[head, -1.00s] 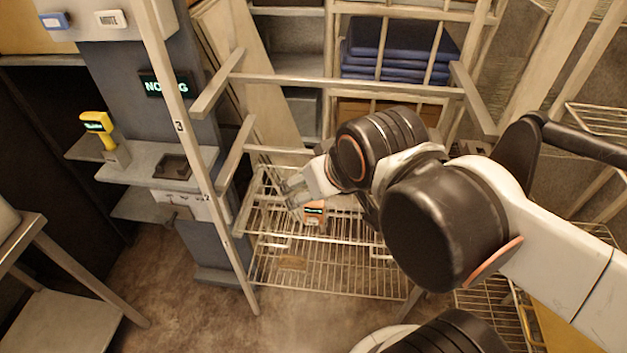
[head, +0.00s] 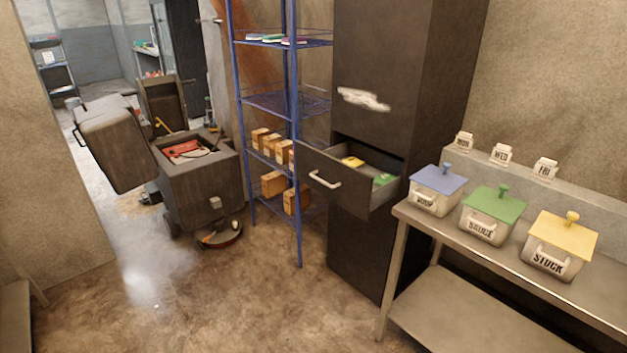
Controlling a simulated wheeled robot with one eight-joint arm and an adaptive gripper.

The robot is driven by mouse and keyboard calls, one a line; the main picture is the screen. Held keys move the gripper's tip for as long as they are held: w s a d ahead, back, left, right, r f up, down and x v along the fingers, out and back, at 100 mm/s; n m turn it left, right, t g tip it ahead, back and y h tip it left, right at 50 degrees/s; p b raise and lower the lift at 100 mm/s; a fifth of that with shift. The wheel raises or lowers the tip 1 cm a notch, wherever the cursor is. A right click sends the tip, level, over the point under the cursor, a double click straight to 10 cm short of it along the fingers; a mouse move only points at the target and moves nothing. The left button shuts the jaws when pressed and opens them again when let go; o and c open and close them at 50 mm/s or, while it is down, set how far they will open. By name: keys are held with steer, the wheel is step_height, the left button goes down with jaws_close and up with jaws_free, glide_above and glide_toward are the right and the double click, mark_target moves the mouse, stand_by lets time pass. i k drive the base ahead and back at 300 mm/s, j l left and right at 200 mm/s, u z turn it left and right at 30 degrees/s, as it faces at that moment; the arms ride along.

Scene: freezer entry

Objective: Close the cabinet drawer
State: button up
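A tall dark cabinet (head: 395,120) stands right of centre in the head view. Its drawer (head: 342,191) is pulled open toward the left front. The drawer's front has a pale curved handle (head: 324,180). Inside the drawer lie a yellow item (head: 352,162) and a green item (head: 383,179). A pale smear marks the cabinet's face above the drawer. My gripper and arm do not show in the current view.
A blue wire rack (head: 290,130) with cardboard boxes stands just left of the drawer. A metal table (head: 400,222) with several lidded containers stands close on the right. A dark floor-cleaning machine (head: 198,175) stands at the left. The floor (head: 220,300) in front is clear.

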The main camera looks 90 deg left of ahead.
mark_target(355, 189)
steer(key=u, duration=3)
steer(key=i+l, duration=0.15)
steer(key=i, duration=0.4)
steer(key=i+l+u, duration=0.15)
steer(key=i, duration=0.35)
steer(key=i+l, duration=0.15)
steer(key=i, duration=0.35)
steer(key=i+l+u, duration=0.1)
steer(key=i, duration=0.45)
steer(key=l, duration=0.1)
